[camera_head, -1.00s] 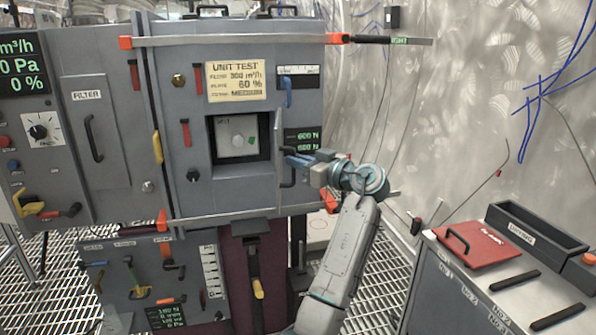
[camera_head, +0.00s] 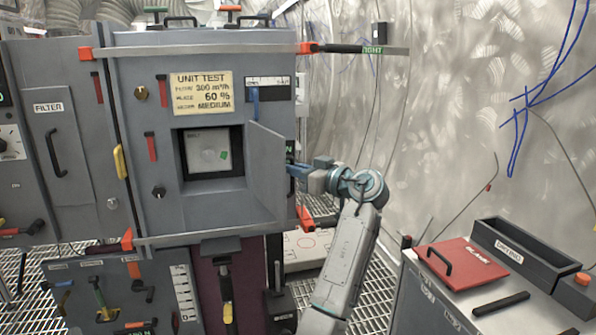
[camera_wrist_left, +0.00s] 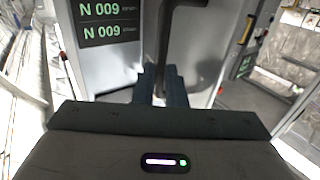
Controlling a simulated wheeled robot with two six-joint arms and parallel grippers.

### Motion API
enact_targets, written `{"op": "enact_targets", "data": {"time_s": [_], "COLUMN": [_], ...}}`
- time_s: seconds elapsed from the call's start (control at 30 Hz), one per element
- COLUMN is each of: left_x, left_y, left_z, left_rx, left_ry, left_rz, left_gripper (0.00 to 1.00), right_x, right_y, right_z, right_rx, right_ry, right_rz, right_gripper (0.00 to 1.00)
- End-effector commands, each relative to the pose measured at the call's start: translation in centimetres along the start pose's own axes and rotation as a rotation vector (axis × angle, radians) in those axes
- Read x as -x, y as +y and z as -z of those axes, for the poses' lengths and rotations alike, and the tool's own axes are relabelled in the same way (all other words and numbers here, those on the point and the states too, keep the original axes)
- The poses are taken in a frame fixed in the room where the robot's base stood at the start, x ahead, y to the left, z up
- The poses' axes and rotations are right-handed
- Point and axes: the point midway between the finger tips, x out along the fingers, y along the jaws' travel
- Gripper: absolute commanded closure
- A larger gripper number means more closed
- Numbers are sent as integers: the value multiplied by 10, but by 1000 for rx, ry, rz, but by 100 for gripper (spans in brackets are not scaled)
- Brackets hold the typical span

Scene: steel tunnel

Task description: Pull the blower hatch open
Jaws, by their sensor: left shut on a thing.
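The blower hatch (camera_head: 266,172) is a plain grey door panel on the front of the grey cabinet. My left gripper (camera_head: 296,170) is at the far right side of the hatch. In the left wrist view, its dark fingers (camera_wrist_left: 161,84) are shut on the black hatch handle (camera_wrist_left: 182,22). The hatch partly hides the fingertips and the handle in the head view. My right gripper is not in view.
The UNIT TEST label (camera_head: 202,93) is above the opening. A bar with an orange latch (camera_head: 307,48) crosses the cabinet top. Grated floor (camera_head: 385,285) shows between.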

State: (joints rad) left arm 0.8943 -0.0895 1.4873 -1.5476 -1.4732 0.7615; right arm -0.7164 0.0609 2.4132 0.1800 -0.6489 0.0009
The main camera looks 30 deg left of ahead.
Motion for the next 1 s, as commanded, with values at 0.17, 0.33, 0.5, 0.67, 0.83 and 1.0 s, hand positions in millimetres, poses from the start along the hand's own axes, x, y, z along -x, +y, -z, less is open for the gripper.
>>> {"op": "enact_targets", "data": {"time_s": [0.17, 0.33, 0.5, 0.67, 0.83, 1.0], "left_x": [-1, -1, -1, 1, 21, 56], "left_y": [0, 0, 0, 0, 0, 0], "left_z": [2, 2, 1, 1, 0, 0], "left_rx": [1, 1, 1, 1, 1, 2], "left_ry": [4, 4, 2, 1, -1, -2], "left_rz": [1, 1, 1, 0, -2, -3], "left_gripper": [100, 74, 67, 67, 67, 67], "right_x": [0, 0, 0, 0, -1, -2], "right_y": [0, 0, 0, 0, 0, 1], "right_z": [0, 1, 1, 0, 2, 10], "right_rx": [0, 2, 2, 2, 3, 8], "right_ry": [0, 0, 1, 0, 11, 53], "right_rz": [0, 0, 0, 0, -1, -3], "right_gripper": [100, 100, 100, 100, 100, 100]}}
